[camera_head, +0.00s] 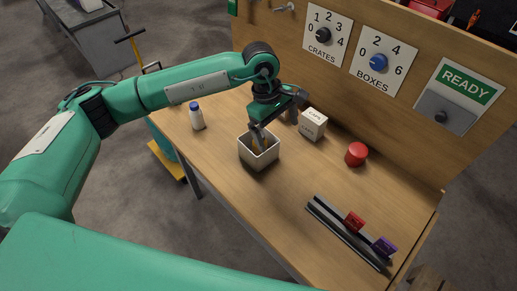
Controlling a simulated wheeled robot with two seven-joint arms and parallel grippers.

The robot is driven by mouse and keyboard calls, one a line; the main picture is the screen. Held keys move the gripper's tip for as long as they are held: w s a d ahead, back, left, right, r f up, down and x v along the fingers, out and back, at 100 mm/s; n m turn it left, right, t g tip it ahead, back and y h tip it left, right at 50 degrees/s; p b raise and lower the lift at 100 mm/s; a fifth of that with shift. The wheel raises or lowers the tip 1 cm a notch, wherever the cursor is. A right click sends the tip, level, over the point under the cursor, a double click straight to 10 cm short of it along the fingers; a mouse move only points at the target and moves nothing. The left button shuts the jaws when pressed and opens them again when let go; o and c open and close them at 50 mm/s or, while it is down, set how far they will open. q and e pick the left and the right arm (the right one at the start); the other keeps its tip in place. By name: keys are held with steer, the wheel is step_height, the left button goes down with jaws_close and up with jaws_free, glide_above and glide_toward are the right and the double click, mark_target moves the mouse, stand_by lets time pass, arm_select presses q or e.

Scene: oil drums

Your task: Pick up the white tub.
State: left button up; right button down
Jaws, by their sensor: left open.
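The white tub (246,157) is an open, square container standing upright on the wooden table. Something brownish shows inside it, but I cannot tell what. My left gripper (259,139) points down at the tub from above, with its jaws open. A fingertip overlaps the tub's opening in the picture. I cannot tell whether a finger touches a wall, and part of the far rim is hidden behind the gripper. My right gripper is out of view.
A white box labelled CAPS (313,124) and a red round container (356,154) stand right of the tub. A blue-capped white bottle (197,118) stands left. A dark rail (341,232) with red and purple tags lies front right. A panel with dials (378,62) rises behind.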

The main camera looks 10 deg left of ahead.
arm_select(q)
steer(key=w+a+y, duration=0.1)
steer(key=a, duration=0.1)
steer(key=w+a, duration=0.1)
steer(key=a, duration=0.1)
steer(key=a+r+y, duration=0.1)
steer(key=shift+w+a+t+y, duration=0.3)
steer(key=shift+w+a+t, duration=0.1)
step_height(320, 180, down, 8)
steer(key=b, duration=0.2)
steer(key=shift+w+a+b, duration=0.1)
steer(key=shift+b, duration=0.3)
steer(key=f+b, duration=0.1)
steer(key=f, duration=0.4)
steer(key=shift+d, duration=0.2)
steer(key=shift+w+f, duration=0.1)
steer(key=shift+f, duration=0.15)
steer(key=c, duration=0.8)
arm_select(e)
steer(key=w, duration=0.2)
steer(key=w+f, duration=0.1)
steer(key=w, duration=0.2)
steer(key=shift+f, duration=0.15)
